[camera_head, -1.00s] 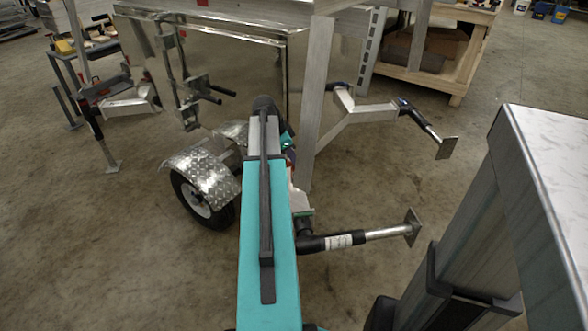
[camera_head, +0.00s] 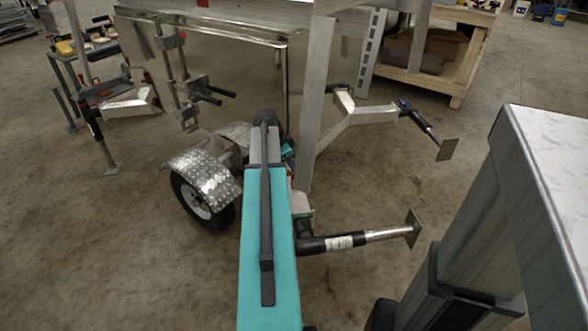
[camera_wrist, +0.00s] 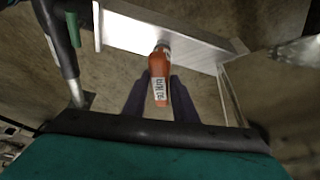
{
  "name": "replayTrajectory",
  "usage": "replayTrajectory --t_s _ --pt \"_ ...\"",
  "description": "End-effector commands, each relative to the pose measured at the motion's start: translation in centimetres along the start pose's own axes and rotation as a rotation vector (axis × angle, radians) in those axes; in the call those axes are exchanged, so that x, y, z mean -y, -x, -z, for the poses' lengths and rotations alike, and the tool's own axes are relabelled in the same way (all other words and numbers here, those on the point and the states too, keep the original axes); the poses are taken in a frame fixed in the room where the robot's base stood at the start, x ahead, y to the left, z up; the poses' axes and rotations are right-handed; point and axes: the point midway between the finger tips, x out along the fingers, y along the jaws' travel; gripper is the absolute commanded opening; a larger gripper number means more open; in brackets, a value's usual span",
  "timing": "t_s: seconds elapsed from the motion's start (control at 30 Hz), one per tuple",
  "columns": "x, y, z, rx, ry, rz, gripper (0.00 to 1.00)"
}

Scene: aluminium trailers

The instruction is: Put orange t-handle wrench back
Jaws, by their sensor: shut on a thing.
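An orange wrench (camera_wrist: 160,75) with a white printed label shows in the middle of the wrist view. My gripper (camera_wrist: 159,90) has one dark finger on either side of it and is shut on it. The wrench's upper end lies close in front of a pale aluminium beam (camera_wrist: 190,45); I cannot tell whether they touch. Its T-shaped bar cannot be made out. In the head view my teal arm hides the gripper and the wrench.
An aluminium trailer frame with a silver fender (camera_head: 203,172) and a wheel (camera_head: 200,200) stands ahead. A jack leg (camera_head: 350,240) sticks out to the right. A wooden workbench (camera_head: 440,85) stands behind. Concrete floor (camera_head: 100,240) is clear at the left.

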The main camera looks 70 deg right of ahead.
Motion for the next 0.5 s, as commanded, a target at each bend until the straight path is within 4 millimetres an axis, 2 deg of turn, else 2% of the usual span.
replayTrajectory --t_s 0.13,0.17,0.23,0.5 --pt "0.0 -0.17 -0.05 -0.001 0.0 0.0 0.0" --pt "-0.01 -0.15 -0.05 0.0 0.0 0.0 0.3" --pt "-0.01 -0.14 -0.05 0.0 0.0 0.0 0.42" --pt "-0.01 -0.14 -0.03 0.0 0.0 -0.001 0.44"
